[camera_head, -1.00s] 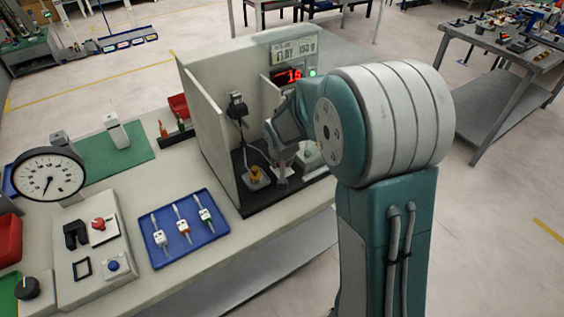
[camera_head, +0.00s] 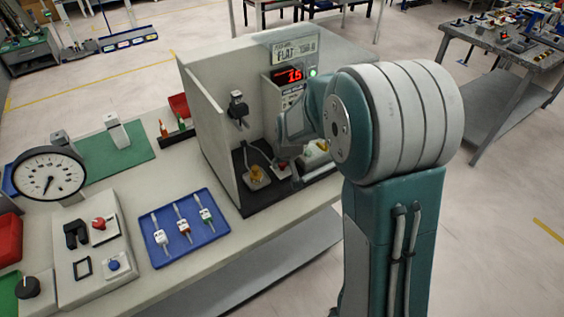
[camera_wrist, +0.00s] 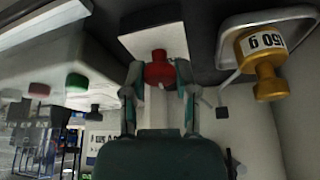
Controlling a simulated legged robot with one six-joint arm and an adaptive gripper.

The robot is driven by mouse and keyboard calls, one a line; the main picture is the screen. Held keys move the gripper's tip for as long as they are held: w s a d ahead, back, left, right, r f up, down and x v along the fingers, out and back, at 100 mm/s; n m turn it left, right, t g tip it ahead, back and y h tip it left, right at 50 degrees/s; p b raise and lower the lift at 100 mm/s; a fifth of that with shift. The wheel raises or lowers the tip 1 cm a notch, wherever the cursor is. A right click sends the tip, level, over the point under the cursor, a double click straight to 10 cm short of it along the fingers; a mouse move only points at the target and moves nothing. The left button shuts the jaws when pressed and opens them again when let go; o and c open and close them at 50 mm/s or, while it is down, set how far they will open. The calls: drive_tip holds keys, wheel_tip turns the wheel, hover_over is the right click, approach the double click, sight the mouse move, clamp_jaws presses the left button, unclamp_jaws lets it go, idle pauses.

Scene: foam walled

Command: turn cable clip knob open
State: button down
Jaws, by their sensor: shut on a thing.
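A red knob (camera_wrist: 158,71) stands on a pale block (camera_wrist: 155,42) in the wrist view, between the two fingers of my gripper (camera_wrist: 159,75). The fingers are closed in on its sides. In the head view the red knob (camera_head: 283,167) shows low inside the walled booth, just below my gripper (camera_head: 290,152), whose fingertips are hard to make out there. I cannot tell from these views how far the knob is turned.
A brass weight (camera_wrist: 262,62) stands beside the knob; it also shows in the head view (camera_head: 257,176). The booth's pale left wall (camera_head: 212,130) rises close by. A red display (camera_head: 288,75) is behind. A blue tray (camera_head: 185,230) with several small parts lies outside the booth.

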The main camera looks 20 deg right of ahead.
drive_tip(key=shift+s+f, duration=0.2)
drive_tip(key=shift+c, duration=1.9)
unclamp_jaws()
drive_tip(key=shift+r, duration=0.1)
drive_tip(key=shift+w+r, duration=0.1)
drive_tip(key=shift+r, duration=0.05)
drive_tip(key=v, duration=1.1)
drive_tip(key=shift+r, duration=0.3)
drive_tip(key=shift+a, duration=0.1)
